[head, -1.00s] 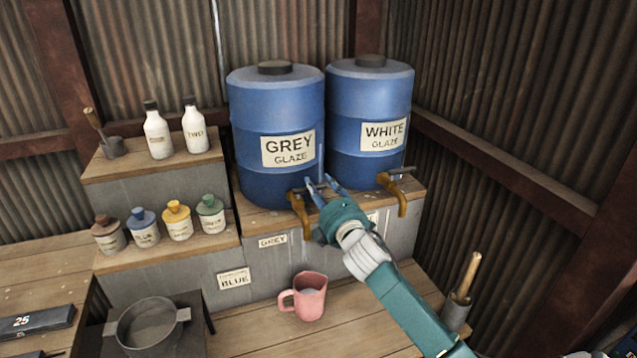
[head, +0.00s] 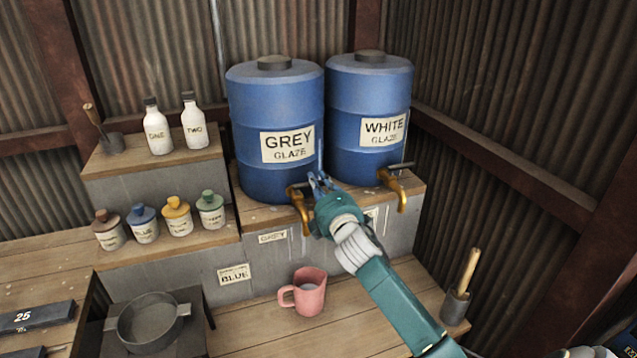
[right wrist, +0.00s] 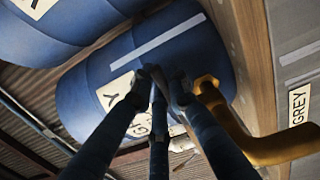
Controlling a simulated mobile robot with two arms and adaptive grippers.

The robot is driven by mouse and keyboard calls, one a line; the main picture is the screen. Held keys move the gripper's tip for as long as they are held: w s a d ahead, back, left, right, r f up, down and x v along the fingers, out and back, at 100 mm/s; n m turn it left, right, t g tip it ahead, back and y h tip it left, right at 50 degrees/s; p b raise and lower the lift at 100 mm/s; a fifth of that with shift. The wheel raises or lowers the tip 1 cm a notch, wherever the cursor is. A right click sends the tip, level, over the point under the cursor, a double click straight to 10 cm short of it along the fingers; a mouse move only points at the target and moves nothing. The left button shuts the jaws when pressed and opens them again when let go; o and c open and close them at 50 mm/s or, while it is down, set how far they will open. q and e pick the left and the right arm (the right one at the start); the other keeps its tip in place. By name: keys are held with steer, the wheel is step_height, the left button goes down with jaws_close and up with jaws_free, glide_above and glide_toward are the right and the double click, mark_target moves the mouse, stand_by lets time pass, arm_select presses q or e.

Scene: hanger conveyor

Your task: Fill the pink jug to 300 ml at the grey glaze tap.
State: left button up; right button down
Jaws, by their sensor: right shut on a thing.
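The pink jug (head: 309,298) stands upright on the lower bench, below the grey glaze tap (head: 301,212). Something greyish shows inside the jug, but I cannot read its level. No stream is visible between spout and jug. The brass tap comes out of the blue drum labelled GREY GLAZE (head: 275,100); it also shows in the right wrist view (right wrist: 245,140). My right gripper (head: 318,182) is shut at the tap's handle, just right of the tap body. Its fingers (right wrist: 157,80) hide most of the handle in the right wrist view. My left gripper is out of view.
The WHITE GLAZE drum (head: 368,90) and its tap (head: 394,188) stand close on the right. Bottles (head: 158,132) and small jars (head: 178,218) line the steps at left. A grey pan (head: 150,325) is front left; a pot with a wooden-handled tool (head: 456,305) is right.

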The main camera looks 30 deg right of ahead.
steer(key=m+h+b, duration=0.1)
steer(key=s+m+g+h+b, duration=0.1)
steer(key=h, duration=0.1)
steer(key=m+g+h, duration=0.1)
steer(key=shift+s+a+f+h+b, duration=0.1)
steer(key=shift+s+a+h+b, duration=0.15)
steer(key=shift+a+h+b, duration=0.15)
steer(key=shift+d, duration=0.1)
steer(key=c, duration=1.7)
jaws_free()
steer(key=shift+o, duration=0.2)
steer(key=v, duration=1.2)
